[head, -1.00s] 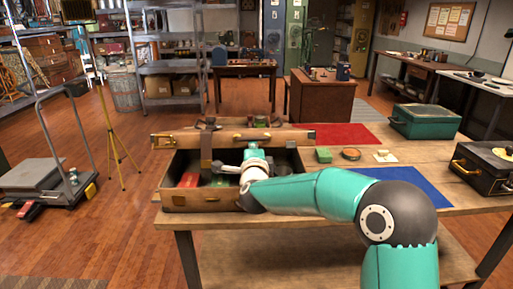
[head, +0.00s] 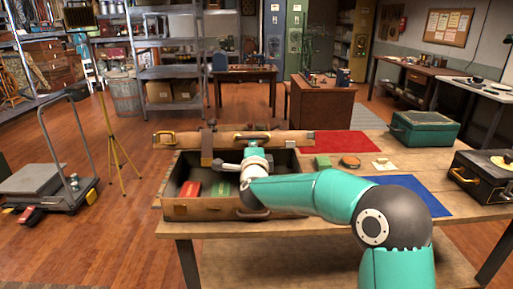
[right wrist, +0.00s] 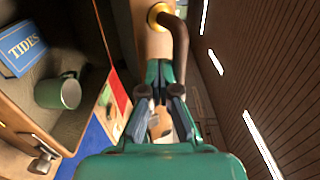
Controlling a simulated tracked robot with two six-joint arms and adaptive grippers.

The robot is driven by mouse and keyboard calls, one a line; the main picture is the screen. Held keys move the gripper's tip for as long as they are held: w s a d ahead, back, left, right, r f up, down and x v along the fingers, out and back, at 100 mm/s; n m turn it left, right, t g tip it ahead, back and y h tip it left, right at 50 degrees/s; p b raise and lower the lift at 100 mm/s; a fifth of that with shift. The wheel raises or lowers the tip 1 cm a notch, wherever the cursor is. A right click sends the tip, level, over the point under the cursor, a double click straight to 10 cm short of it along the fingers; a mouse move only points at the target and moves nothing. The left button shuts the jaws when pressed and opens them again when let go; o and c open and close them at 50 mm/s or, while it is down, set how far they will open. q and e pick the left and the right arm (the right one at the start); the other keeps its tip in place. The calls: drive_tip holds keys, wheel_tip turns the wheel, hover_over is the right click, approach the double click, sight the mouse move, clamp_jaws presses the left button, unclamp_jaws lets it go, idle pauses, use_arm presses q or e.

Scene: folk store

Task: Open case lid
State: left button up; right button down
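The brown case (head: 190,208) stands on the wooden table, its lid (head: 295,138) raised and leaning back behind the open box. A red item (head: 191,190) and a green item (head: 222,187) lie inside. My right gripper (head: 256,153) is at the middle of the lid's edge, over the box. In the right wrist view its fingertips (right wrist: 160,70) are close together beside the lid's dark handle (right wrist: 179,42); whether the handle is between them is unclear. A blue book (right wrist: 28,45) and a green mug (right wrist: 58,92) show inside the case. My left gripper is out of view.
Right of the case are a small green block (head: 322,161), a round tin (head: 349,162), a red mat (head: 345,141) and a blue mat (head: 420,199). A green case (head: 424,130) and a black case (head: 482,180) stand farther right. A yellow tripod (head: 117,155) is left.

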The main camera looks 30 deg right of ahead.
drive_tip(key=shift+w+d+r+p, duration=0.15)
drive_tip(key=shift+w+r+p, duration=0.15)
drive_tip(key=shift+r, duration=0.35)
drive_tip(key=shift+w+d+r+p, duration=0.2)
drive_tip(key=shift+w+r+p, duration=0.05)
drive_tip(key=shift+r+p, duration=0.3)
drive_tip(key=shift+w+d+r+p, duration=0.15)
drive_tip(key=shift+w+r+p, duration=0.1)
drive_tip(key=shift+r+p, duration=0.25)
drive_tip(key=shift+w+d+r+p, duration=0.2)
drive_tip(key=shift+w+r+p, duration=0.2)
drive_tip(key=shift+r, duration=0.2)
drive_tip(key=shift+w+d+r+p, duration=0.2)
drive_tip(key=shift+w+r+p, duration=0.05)
drive_tip(key=shift+r+p, duration=0.3)
drive_tip(key=shift+f, duration=0.1)
